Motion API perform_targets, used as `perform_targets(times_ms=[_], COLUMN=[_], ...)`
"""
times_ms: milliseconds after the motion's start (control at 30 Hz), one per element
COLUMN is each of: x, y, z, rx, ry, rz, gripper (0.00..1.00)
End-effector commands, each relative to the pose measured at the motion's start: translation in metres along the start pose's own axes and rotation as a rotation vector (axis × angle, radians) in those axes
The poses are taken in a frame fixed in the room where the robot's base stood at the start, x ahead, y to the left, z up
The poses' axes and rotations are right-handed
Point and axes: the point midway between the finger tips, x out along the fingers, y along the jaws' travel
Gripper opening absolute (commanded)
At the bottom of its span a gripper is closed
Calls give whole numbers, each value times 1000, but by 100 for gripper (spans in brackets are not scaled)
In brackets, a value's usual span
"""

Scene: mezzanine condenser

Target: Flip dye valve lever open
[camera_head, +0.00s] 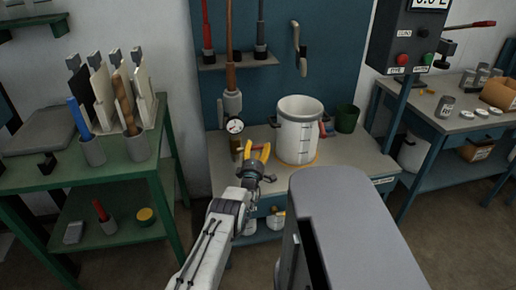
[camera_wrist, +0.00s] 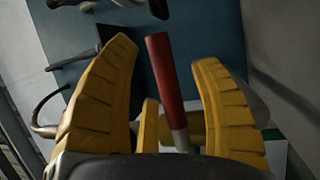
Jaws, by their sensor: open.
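The gripper is open, with a gap visible on the right side of the handle. I cannot tell whether any finger touches it. A brass-coloured part (camera_wrist: 197,128) shows partly behind the right finger. In the head view, my gripper (camera_head: 259,153) is at the bench, beside a brass fitting (camera_head: 236,146) under a round gauge (camera_head: 235,126). The red lever is not clearly visible there.
A white pot (camera_head: 298,130) stands on the bench (camera_head: 352,165) just right of my gripper, with a dark green cup (camera_head: 346,118) beyond it. A green rack table (camera_head: 85,172) is on the left. A control box (camera_head: 405,40) hangs at right.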

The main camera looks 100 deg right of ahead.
Motion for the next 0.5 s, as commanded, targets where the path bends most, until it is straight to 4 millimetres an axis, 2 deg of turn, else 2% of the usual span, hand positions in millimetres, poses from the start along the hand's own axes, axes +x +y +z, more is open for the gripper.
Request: perform_targets(times_ms=[500], x=[14], y=[0], z=[0], rx=[0], ry=[0], rz=[-1], gripper=[58])
